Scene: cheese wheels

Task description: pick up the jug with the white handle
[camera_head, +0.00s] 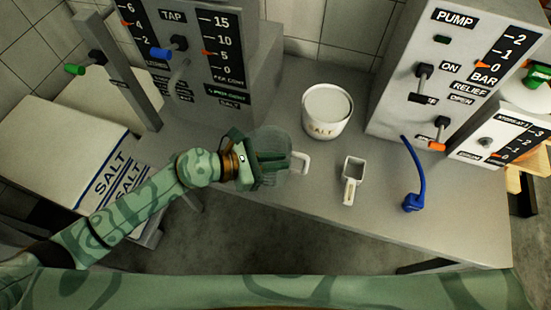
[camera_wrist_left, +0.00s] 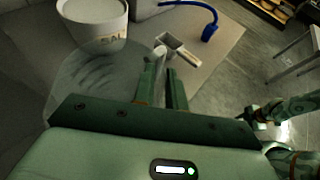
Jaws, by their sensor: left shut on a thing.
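The clear jug (camera_head: 274,142) with the white handle (camera_head: 302,163) is at the front edge of the table, left of centre. Its see-through body also shows left of the fingers in the left wrist view (camera_wrist_left: 85,82). My left gripper (camera_head: 272,159) reaches in from the left and overlaps the jug in the head view. In the left wrist view its fingers (camera_wrist_left: 163,84) are close together and shut on the jug, with part of the white handle at their tips. I cannot tell whether the jug touches the table. My right gripper (camera_wrist_left: 258,114) shows small and dark in the left wrist view.
A white salt tub (camera_head: 325,113) stands behind the jug. A white scoop (camera_head: 352,178) lies to its right, then a blue hooked tool (camera_head: 413,190). The tap unit (camera_head: 215,70) and pump unit (camera_head: 440,80) flank the table (camera_head: 310,210). Salt sacks (camera_head: 95,185) lie left.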

